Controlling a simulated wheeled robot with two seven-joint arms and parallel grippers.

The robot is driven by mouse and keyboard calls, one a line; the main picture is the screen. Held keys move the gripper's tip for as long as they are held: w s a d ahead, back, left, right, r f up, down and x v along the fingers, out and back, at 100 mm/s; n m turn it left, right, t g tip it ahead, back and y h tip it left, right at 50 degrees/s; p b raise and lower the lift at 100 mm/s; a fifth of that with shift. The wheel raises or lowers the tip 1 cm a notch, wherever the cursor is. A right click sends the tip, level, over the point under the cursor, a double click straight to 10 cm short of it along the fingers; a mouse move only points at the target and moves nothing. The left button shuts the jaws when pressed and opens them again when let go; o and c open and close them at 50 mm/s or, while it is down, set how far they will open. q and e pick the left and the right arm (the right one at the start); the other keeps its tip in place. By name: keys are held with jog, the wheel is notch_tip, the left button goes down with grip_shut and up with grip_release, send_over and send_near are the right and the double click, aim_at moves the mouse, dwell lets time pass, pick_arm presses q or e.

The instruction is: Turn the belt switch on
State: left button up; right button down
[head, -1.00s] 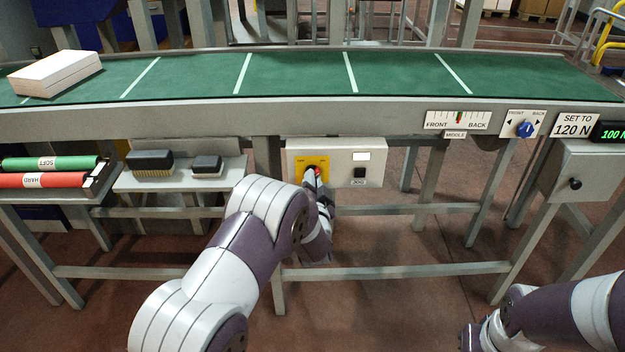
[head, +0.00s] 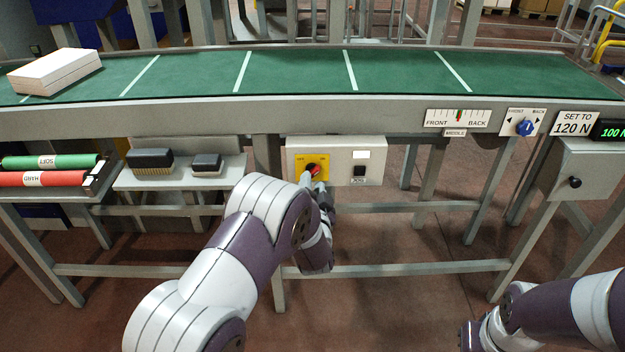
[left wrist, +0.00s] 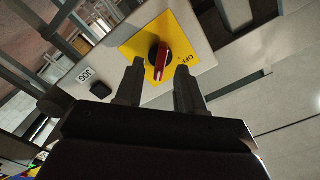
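The belt switch is a round dark knob with a red handle on a yellow plate (head: 325,160), set in a pale control box (head: 340,150) under the conveyor. In the left wrist view the red handle (left wrist: 161,62) runs nearly up and down the picture, and an OFF label shows to its right. My left gripper (head: 313,186) is just in front of the switch.
The box also has a black button (head: 359,171). The green conveyor belt (head: 300,72) carries a white block (head: 55,71) at the left. A shelf (head: 215,178) with two dark brushes and red and green rolls stand left of the box. A blue knob (head: 525,127) is at the right.

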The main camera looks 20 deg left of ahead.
pick_arm(q)
jog(key=v, duration=1)
jog(key=shift+s+p, duration=0.2)
jog(key=shift+p, duration=0.1)
jog(key=shift+r, duration=0.1)
